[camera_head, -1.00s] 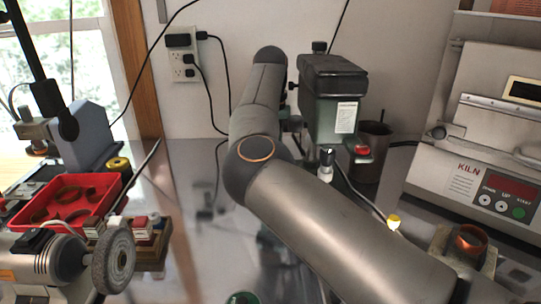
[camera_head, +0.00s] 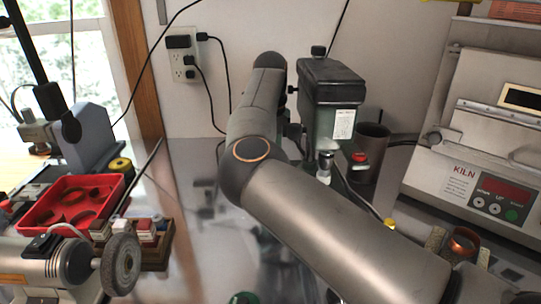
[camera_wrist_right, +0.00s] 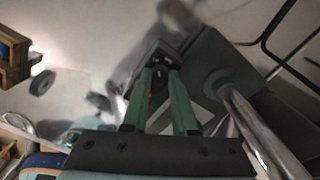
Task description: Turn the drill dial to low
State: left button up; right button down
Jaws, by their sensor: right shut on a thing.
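The drill press (camera_head: 331,88) stands at the back centre in the head view, with a dark top, green body and white label. My right arm crosses in front of it from the lower right, and its gripper is hidden there. In the right wrist view, my right gripper (camera_wrist_right: 160,72) has its green fingers shut on a small dark part at the drill's side, seemingly the drill dial (camera_wrist_right: 160,54). The view is dim, and the dial's marks cannot be read. The drill's green body (camera_wrist_right: 208,62) is close beside the fingertips. My left gripper is not in view.
The kiln (camera_head: 475,150) stands at the right, with a dark cup (camera_head: 370,150) beside the drill. A red tray (camera_head: 70,202) and a bench grinder (camera_head: 75,265) are at the left.

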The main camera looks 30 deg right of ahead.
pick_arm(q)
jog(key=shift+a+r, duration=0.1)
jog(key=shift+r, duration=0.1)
pick_arm(e)
jog(key=shift+n, duration=1.2)
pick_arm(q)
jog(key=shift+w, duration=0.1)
pick_arm(e)
jog(key=shift+r, duration=0.1)
jog(key=c, duration=0.7)
grip_release()
pick_arm(q)
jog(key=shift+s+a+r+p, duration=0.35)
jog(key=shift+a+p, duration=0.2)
jog(key=shift+p, duration=0.45)
pick_arm(e)
notch_tip(320, 180, up, 12)
jog(key=shift+r, duration=0.2)
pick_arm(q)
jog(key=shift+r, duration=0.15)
pick_arm(e)
jog(key=shift+a+f, duration=0.1)
